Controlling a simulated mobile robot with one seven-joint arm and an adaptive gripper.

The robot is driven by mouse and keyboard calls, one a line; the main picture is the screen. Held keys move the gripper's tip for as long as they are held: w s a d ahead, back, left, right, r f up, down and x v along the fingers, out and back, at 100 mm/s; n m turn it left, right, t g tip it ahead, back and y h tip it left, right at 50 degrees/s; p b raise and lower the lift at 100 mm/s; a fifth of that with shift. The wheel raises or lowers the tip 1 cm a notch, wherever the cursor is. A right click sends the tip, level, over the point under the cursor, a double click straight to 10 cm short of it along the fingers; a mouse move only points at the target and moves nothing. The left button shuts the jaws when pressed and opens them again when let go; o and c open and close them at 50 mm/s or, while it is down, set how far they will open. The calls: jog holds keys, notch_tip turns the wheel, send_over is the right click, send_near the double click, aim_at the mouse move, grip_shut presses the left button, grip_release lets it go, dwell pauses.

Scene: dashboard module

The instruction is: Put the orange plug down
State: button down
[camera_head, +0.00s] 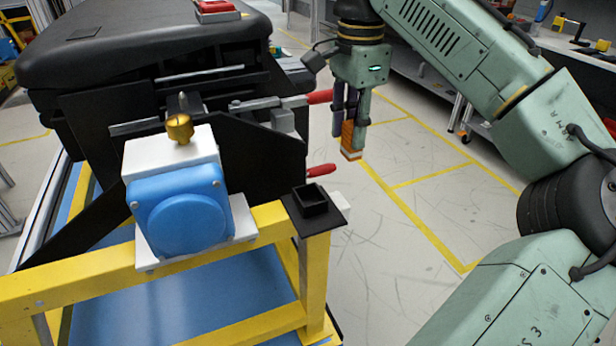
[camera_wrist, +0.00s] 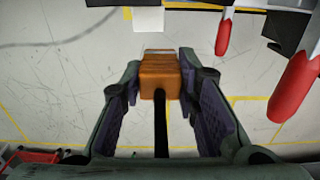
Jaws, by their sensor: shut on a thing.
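The orange plug (camera_head: 350,138) hangs from my gripper (camera_head: 351,108) in the head view, with its pale end facing down. In the wrist view the plug (camera_wrist: 160,73) sits between the fingertips of my gripper (camera_wrist: 162,88), and a black cable runs back from it. My gripper is shut on the plug and holds it in the air, to the right of the dashboard module (camera_head: 230,90). A black square socket-like holder (camera_head: 311,200) on a plate sits at the corner of the yellow frame, below and left of the plug, apart from it.
Red-handled clamps (camera_head: 320,97) stick out from the module toward my gripper; red handles also show close by in the wrist view (camera_wrist: 292,88). A blue and white box unit (camera_head: 180,210) stands on the yellow frame (camera_head: 90,272). The floor (camera_head: 400,230) to the right is clear.

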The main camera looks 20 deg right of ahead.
jog(key=s+a, duration=0.1)
jog(key=a, duration=0.2)
jog(key=s+a, duration=0.1)
jog(key=a, duration=0.2)
jog(key=s+a+f, duration=0.1)
jog(key=s+a, duration=0.1)
jog(key=a, duration=0.1)
jog(key=shift+s, duration=0.1)
jog(key=shift+f+p, duration=0.5)
jog(key=shift+f, duration=1.25)
jog(key=shift+f, duration=0.15)
jog(key=c, duration=1.2)
grip_release()
